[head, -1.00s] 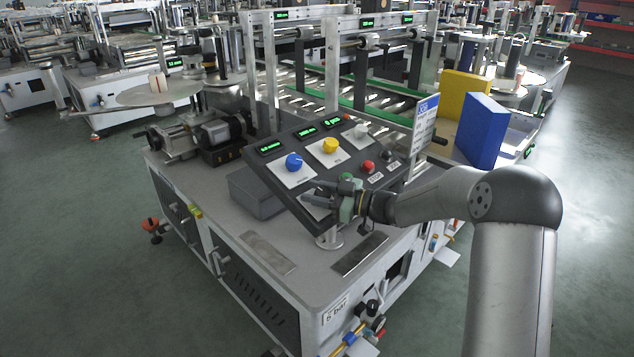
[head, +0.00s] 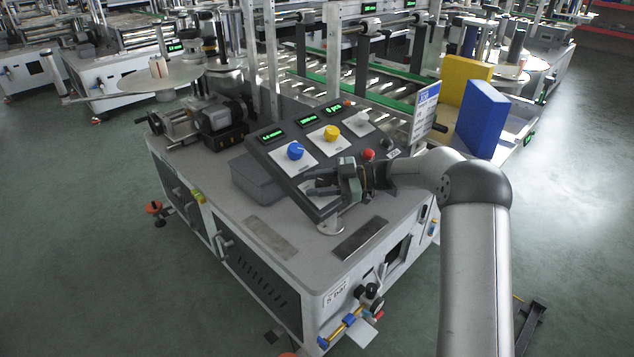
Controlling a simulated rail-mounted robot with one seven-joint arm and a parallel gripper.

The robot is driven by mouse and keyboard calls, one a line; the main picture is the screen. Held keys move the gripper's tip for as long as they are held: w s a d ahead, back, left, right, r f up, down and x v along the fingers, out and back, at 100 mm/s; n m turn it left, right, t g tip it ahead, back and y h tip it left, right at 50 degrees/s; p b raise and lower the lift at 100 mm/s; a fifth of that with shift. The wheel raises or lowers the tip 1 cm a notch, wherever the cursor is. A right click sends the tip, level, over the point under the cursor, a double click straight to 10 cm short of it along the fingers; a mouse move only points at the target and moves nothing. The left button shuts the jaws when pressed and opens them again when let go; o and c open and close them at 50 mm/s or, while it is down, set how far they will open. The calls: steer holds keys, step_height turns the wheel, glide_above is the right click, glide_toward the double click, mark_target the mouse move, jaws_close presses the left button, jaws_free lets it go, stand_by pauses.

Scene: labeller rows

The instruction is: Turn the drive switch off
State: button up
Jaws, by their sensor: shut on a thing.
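The dark sloping control panel (head: 272,158) stands on the grey machine's top. It carries a blue knob (head: 295,151), a yellow knob (head: 331,132), a pale knob (head: 359,116) and a red button (head: 369,154). My gripper (head: 311,186) reaches in from the right over the panel's lower part. Its fingers are shut at a pale plate (head: 318,200) near the lower edge, on what appears to be the drive switch. The fingers hide the switch, so its position cannot be seen. The labels are too small to read.
A grey box (head: 256,180) adjoins the panel's left side. A white sign (head: 424,112) stands to the right, before a blue block (head: 482,118) and a yellow block (head: 462,85). The machine's front top (head: 305,258) is clear apart from two flat plates.

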steer(key=o, duration=1)
steer(key=shift+a, duration=0.1)
steer(key=w+d, duration=0.1)
steer(key=d, duration=0.7)
steer(key=w+d+r, duration=0.1)
steer(key=d, duration=0.8)
steer(key=shift+w+r+b, duration=0.3)
steer(key=shift+b, duration=0.1)
steer(key=shift+d, duration=0.1)
